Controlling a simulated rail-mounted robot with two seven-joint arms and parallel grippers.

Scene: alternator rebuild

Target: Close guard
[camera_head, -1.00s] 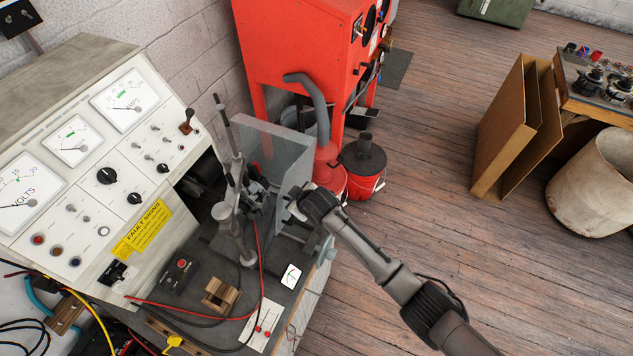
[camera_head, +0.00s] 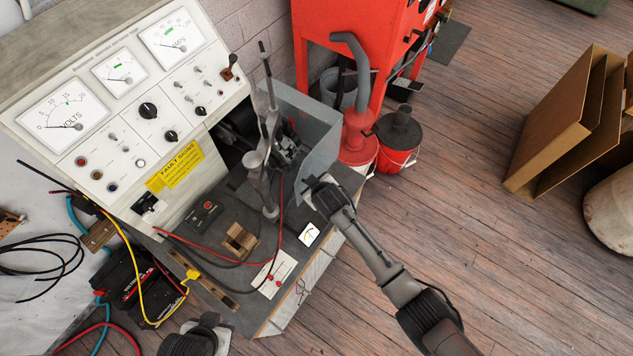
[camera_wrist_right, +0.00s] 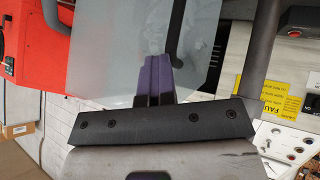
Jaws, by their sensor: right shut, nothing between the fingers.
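The guard (camera_head: 318,140) is a clear grey panel standing upright at the right side of the test bench, beside the clamp post (camera_head: 262,160) and the dark machine parts. It also fills the upper middle of the right wrist view (camera_wrist_right: 115,50). My right gripper (camera_head: 318,186) is at the guard's lower outer edge. In the right wrist view its purple fingers (camera_wrist_right: 154,78) are together and empty, in front of the panel; I cannot tell whether they touch it. My left gripper (camera_head: 200,338) shows only in part at the bottom edge; its fingers cannot be made out.
The control panel (camera_head: 120,95) with gauges rises behind the bench at left. A wooden block (camera_head: 240,240), red and black leads and a small meter (camera_head: 310,234) lie on the bench top. A red cabinet (camera_head: 350,50) and a red bucket (camera_head: 398,150) stand beyond.

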